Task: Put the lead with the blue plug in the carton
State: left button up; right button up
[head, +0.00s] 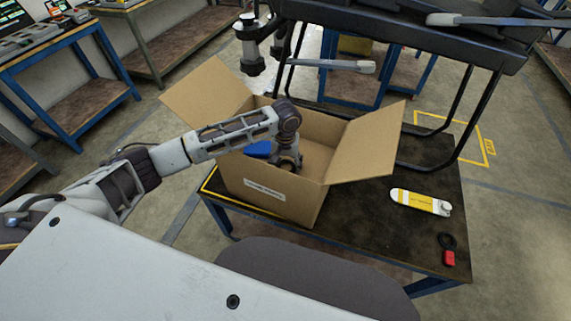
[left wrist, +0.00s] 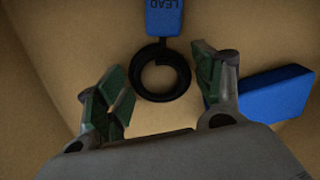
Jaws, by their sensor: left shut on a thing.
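The lead with the blue plug shows in the left wrist view as a black coil (left wrist: 162,70) with a blue plug (left wrist: 165,17) marked LEAD. The open-flapped carton (head: 262,190) stands on the dark table in the head view. My left gripper (head: 287,165) reaches down inside the carton. In the left wrist view its two fingers (left wrist: 160,85) stand on either side of the coil, shut on it, with brown cardboard behind. In the head view my arm and the carton wall hide the lead. My right gripper is in neither view.
A blue block (left wrist: 275,95) is in the carton beside the right finger. A yellow and white bottle (head: 420,203) and a lead with a red plug (head: 448,252) lie on the table (head: 395,240) right of the carton. A black drone (head: 400,25) overhangs behind.

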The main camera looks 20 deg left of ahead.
aim_at(286, 167)
pick_arm(q)
jog(key=o, duration=1)
jog(key=shift+o, duration=0.2)
jog(key=shift+r, duration=0.1)
notch_tip(286, 167, up, 12)
dwell(0.4)
